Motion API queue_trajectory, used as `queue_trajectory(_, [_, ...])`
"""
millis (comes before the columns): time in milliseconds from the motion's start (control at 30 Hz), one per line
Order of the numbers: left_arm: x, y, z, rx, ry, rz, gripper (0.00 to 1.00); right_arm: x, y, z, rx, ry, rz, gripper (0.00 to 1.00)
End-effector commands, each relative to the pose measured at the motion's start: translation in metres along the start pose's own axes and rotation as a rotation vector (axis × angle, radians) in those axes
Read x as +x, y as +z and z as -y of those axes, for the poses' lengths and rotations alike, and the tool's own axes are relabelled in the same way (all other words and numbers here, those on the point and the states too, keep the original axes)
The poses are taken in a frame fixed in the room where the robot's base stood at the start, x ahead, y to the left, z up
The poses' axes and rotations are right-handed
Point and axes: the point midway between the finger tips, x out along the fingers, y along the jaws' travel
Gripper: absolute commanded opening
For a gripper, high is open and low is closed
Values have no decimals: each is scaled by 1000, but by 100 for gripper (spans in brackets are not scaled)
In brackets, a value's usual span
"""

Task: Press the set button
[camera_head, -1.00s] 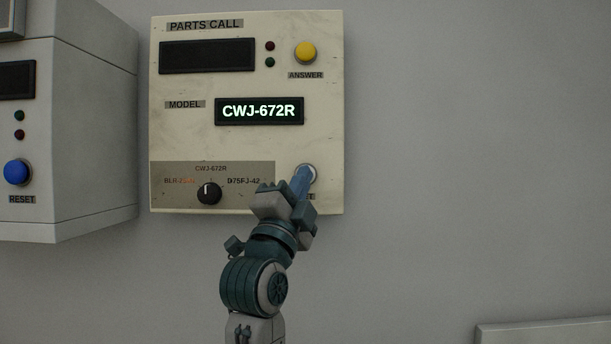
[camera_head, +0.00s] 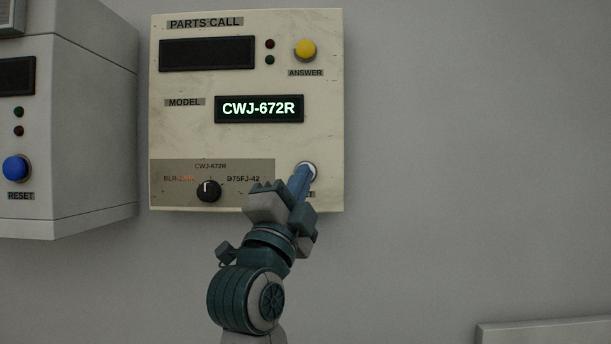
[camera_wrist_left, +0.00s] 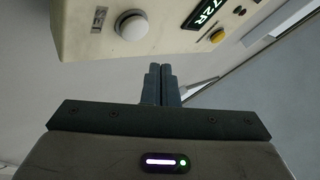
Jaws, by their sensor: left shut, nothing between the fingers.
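The parts call panel (camera_head: 200,135) is a cream box on the wall. Its white set button (camera_head: 313,168) is at the lower right, mostly hidden behind my left gripper (camera_head: 304,172). The SET label is partly covered too. In the left wrist view the round white set button (camera_wrist_left: 132,25) shows whole, beside the SET label (camera_wrist_left: 99,20). My left gripper (camera_wrist_left: 160,70) is shut and empty there, its tips below and right of the button, with a visible gap in that picture. Whether the tips touch the panel is unclear. My right gripper is not in view.
The panel also has a yellow answer button (camera_head: 305,50), a lit CWJ-672R display (camera_head: 259,109) and a black selector knob (camera_head: 208,190). A grey box with a blue reset button (camera_head: 16,168) stands left. The wall to the right is clear.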

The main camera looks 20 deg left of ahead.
Motion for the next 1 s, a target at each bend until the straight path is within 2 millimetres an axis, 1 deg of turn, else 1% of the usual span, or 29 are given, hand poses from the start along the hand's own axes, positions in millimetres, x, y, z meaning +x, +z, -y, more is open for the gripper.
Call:
queue_trajectory(100, [-9, -6, 6, -2, -2, -1, 0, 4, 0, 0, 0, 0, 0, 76])
queue_trajectory(267, [-14, -10, 10, -1, -1, 0, 0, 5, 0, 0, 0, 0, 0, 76])
queue_trajectory(1000, [-15, -10, 9, -1, 2, 1, 0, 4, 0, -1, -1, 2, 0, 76])
